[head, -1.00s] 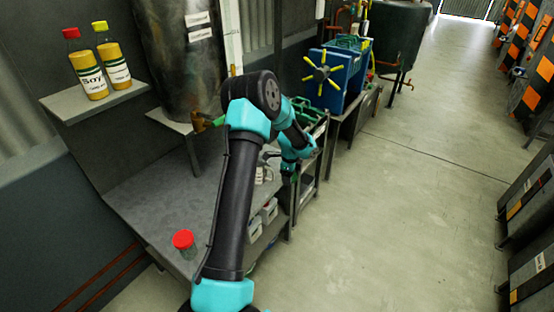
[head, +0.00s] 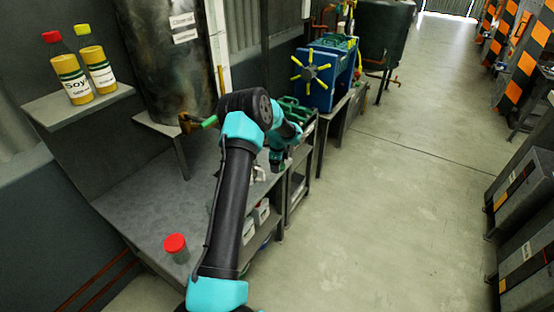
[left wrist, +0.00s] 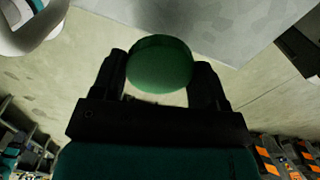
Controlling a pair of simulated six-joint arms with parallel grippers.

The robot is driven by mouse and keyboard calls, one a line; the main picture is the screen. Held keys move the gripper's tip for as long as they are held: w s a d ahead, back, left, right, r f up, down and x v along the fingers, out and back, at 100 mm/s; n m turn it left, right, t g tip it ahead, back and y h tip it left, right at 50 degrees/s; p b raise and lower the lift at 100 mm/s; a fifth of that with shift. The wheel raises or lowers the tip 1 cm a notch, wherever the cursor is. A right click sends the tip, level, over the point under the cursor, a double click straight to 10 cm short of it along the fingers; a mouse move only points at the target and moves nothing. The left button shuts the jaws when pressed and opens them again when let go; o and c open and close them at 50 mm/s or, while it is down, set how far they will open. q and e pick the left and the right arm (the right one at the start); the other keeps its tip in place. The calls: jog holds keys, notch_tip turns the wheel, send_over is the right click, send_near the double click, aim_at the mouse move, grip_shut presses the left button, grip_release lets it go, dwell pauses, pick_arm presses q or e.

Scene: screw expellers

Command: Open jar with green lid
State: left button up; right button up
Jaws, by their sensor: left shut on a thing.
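The green lid (left wrist: 160,60) shows as a round dark green disc in the left wrist view. It sits between the two black fingers of my left gripper (left wrist: 160,78), which is shut on the jar with the green lid. A pale patch shows just below the lid; the jar's body is mostly hidden. In the head view my left arm reaches over the grey bench, and its wrist (head: 277,157) is near the bench's right edge. The jar cannot be made out there. My right gripper is not in view.
A jar with a red lid (head: 176,247) stands on the bench (head: 130,205) near its front. Two yellow bottles (head: 88,72) stand on a wall shelf (head: 75,108). A dark metal tank (head: 165,60) is behind the bench. The floor (head: 400,210) to the right is clear.

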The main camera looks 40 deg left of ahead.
pick_arm(q)
jog(key=shift+w+a+f, duration=0.2)
jog(key=shift+w+a, duration=1.25)
jog(key=shift+a, duration=0.1)
jog(key=shift+w+a+f, duration=0.2)
jog(key=shift+w+a, duration=1.25)
jog(key=shift+a, duration=0.05)
jog(key=shift+w+a, duration=0.15)
jog(key=shift+f, duration=1.75)
jog(key=shift+f, duration=0.1)
jog(key=o, duration=1)
notch_tip(320, 180, up, 12)
